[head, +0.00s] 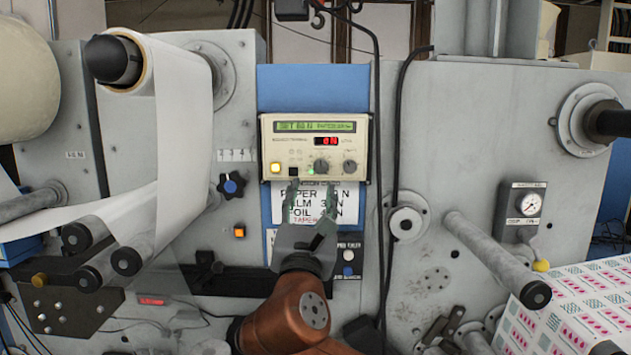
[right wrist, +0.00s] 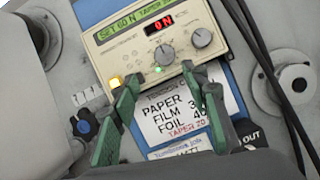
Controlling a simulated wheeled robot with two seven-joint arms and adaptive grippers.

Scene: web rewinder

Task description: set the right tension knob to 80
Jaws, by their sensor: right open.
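The cream tension controller (head: 318,147) is on the blue panel, also in the right wrist view (right wrist: 128,40). My left gripper is out of view.
A paper label (right wrist: 185,110) lists PAPER, FILM and FOIL values, partly hidden by my fingers. A black cable (head: 378,120) hangs close right of the controller. A roller (head: 500,260) juts out at right.

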